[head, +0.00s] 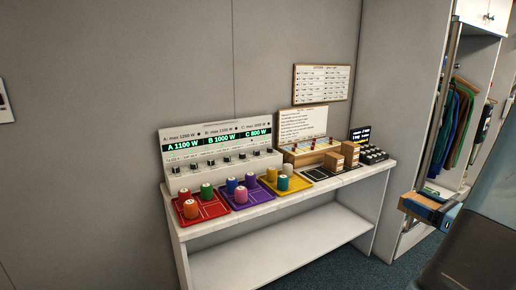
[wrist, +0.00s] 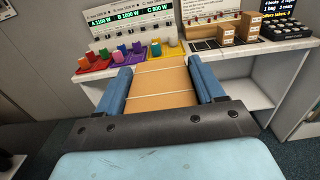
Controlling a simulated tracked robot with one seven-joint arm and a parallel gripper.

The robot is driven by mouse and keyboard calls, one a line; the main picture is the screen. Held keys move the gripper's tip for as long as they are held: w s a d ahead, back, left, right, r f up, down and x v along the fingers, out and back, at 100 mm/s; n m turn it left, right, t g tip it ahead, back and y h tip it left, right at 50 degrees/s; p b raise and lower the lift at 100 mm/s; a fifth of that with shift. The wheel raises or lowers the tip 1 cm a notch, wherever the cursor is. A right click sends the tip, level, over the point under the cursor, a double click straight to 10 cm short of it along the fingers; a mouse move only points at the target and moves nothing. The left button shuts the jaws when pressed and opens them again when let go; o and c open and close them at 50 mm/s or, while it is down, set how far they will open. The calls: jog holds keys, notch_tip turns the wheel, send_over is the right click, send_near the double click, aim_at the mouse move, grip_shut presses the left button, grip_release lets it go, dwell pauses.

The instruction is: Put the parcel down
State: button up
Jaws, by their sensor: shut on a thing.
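The parcel (wrist: 163,86) is a brown box with pale bands across it. In the wrist view it lies between the two blue fingers of my gripper (wrist: 160,70), which is shut on its sides. In the head view the parcel (head: 417,205) shows at the right, held in the air beside the right end of the white bench (head: 342,179). Its far and under sides are hidden. My gripper (head: 444,215) is partly hidden there by its own body.
On the bench stand red (head: 219,210), purple (head: 264,194) and yellow (head: 304,183) trays with coloured cylinders, a meter panel (head: 218,155), small brown boxes (head: 349,152) and a black rack (head: 374,155). A dark mat (head: 315,173) has bare room. An open wardrobe (head: 461,120) stands right.

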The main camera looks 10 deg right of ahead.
jog(key=w+a+f+m+t+h, duration=0.1)
jog(key=w+a+f+h, duration=0.1)
jog(key=w+a+f, duration=0.45)
jog(key=w+a+f+m+h, duration=0.1)
jog(key=w+a+f, duration=0.3)
jog(key=w+f, duration=0.55)
jog(key=w+a+f+m+h, duration=0.1)
jog(key=w+a+f+h, duration=0.1)
jog(key=a+f, duration=0.5)
jog(key=w+a+f+m+h, duration=0.1)
jog(key=w+a+f+h, duration=0.1)
jog(key=w+a+f, duration=0.2)
jog(key=shift+a+f+m, duration=0.3)
jog(key=shift+a+f, duration=1.4)
jog(key=shift+a, duration=1.95)
